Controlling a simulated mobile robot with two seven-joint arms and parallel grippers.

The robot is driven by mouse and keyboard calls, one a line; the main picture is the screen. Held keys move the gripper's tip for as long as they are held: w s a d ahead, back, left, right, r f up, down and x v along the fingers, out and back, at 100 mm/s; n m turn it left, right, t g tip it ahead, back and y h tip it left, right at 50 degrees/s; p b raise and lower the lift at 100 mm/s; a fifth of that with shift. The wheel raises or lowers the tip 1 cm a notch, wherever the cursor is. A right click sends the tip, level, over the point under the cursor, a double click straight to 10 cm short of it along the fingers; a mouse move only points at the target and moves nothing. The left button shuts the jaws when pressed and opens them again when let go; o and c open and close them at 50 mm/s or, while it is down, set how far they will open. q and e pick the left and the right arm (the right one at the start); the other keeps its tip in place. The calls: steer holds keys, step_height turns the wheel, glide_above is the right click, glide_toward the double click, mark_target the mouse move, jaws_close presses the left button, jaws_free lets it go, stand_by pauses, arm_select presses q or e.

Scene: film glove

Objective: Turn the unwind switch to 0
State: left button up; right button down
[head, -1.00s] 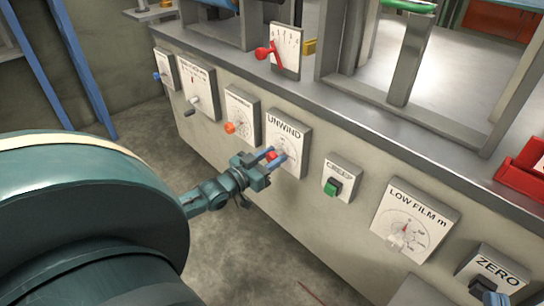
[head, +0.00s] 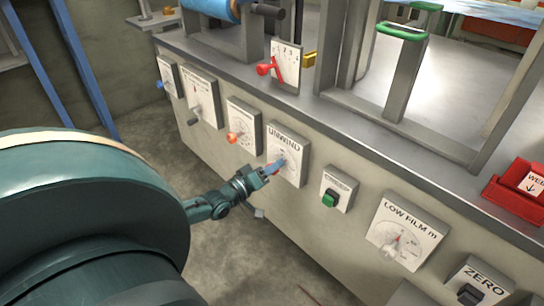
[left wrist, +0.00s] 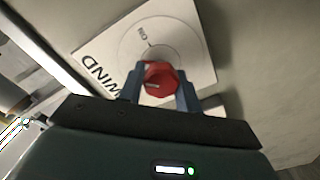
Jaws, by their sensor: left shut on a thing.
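The unwind switch is a pale plate (head: 297,150) marked UNWIND on the front of the grey machine, with a red knob at its middle. In the left wrist view, the red knob (left wrist: 160,78) sits between my two blue fingers, in front of the plate (left wrist: 193,38) with its printed dial. My left gripper (head: 276,168) is shut on the knob. In the head view the fingers hide most of the knob. The dial is partly covered by knob and fingers, so I cannot read the setting. My right gripper is not clearly seen.
An orange knob (head: 233,138) on its plate stands to the left, and a green switch (head: 330,198) to the right. Further right is the LOW FILM dial (head: 412,235). A red lever (head: 265,70) stands above on the ledge. The floor below the panel is clear.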

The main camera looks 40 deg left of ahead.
arm_select(q)
steer(key=shift+n, duration=0.9)
steer(key=n, duration=0.4)
steer(key=shift+f, duration=0.15)
steer(key=shift+n, duration=1.3)
steer(key=o, duration=1)
steer(key=shift+c, duration=0.2)
